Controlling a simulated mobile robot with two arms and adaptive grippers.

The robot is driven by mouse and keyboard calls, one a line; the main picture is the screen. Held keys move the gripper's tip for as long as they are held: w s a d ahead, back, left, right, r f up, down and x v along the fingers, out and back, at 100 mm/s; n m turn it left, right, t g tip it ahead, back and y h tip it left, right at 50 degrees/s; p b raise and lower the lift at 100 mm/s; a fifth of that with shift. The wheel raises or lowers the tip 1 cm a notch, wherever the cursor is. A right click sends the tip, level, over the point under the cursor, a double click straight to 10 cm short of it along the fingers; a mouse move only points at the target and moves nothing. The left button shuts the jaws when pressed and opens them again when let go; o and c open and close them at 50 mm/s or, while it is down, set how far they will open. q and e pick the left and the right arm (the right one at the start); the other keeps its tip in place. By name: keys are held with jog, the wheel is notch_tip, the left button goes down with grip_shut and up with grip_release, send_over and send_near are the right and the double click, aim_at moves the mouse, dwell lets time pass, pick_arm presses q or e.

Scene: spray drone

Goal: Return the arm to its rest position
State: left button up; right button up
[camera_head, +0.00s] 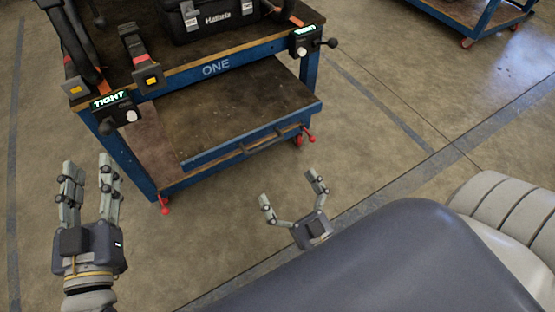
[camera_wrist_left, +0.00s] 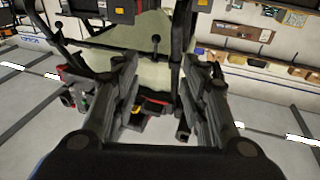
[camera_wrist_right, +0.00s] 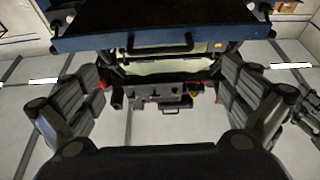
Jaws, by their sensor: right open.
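My left gripper (camera_head: 87,170) is at the lower left of the head view, pointing up the picture. Its fingers stand apart with nothing between them, and the left wrist view shows the same gap (camera_wrist_left: 162,85). My right gripper (camera_head: 289,186) is lower in the middle, in front of the workbench's lower shelf. Its fingers are spread wide and empty, also in the right wrist view (camera_wrist_right: 158,92). Neither gripper touches anything. Part of my right arm is hidden behind my own body.
A blue workbench (camera_head: 245,64) marked ONE stands ahead, with red-braked casters. Its corner clamps (camera_head: 117,108) and (camera_head: 304,42) show lit displays; the left reads TIGHT. A black case (camera_head: 213,20) and dark drone parts (camera_head: 140,55) are on top. Another cart (camera_head: 478,14) stands far right. The floor between is clear.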

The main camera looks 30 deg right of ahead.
jog(key=shift+s+f, duration=0.2)
jog(key=shift+s, duration=0.35)
